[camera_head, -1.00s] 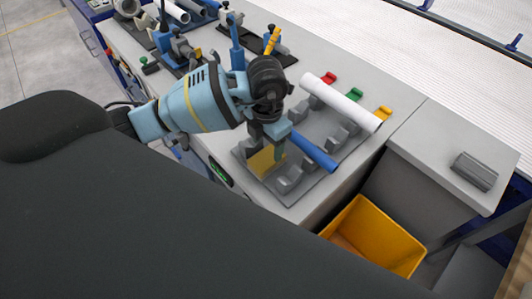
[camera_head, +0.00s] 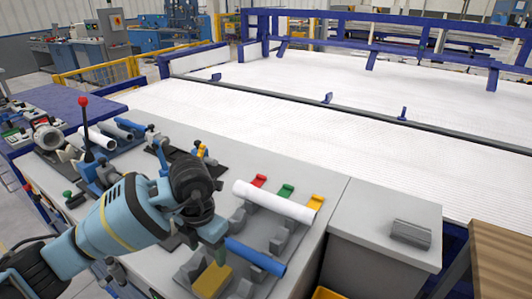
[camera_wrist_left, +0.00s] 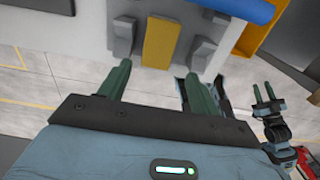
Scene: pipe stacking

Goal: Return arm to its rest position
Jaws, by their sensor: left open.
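My left gripper (camera_head: 213,243) is above the front edge of the grey rack (camera_head: 297,236) in the head view. In the left wrist view (camera_wrist_left: 157,80) its two green fingers are apart with nothing between them. A yellow block (camera_head: 212,281) sits at the rack's front; it also shows beyond the fingers in the wrist view (camera_wrist_left: 161,42). A blue pipe (camera_head: 255,257) lies across the rack beside the gripper, and a white pipe (camera_head: 272,202) lies farther back. What seems to be my right gripper (camera_wrist_left: 264,96) shows small at the right of the wrist view.
Red (camera_head: 259,181), green (camera_head: 285,191) and yellow (camera_head: 316,202) holders stand behind the white pipe. Fixtures with more pipes (camera_head: 98,138) fill the bench's left. A grey half-round piece (camera_head: 411,234) lies on the right cabinet. A yellow bin (camera_head: 326,293) shows at the bottom edge.

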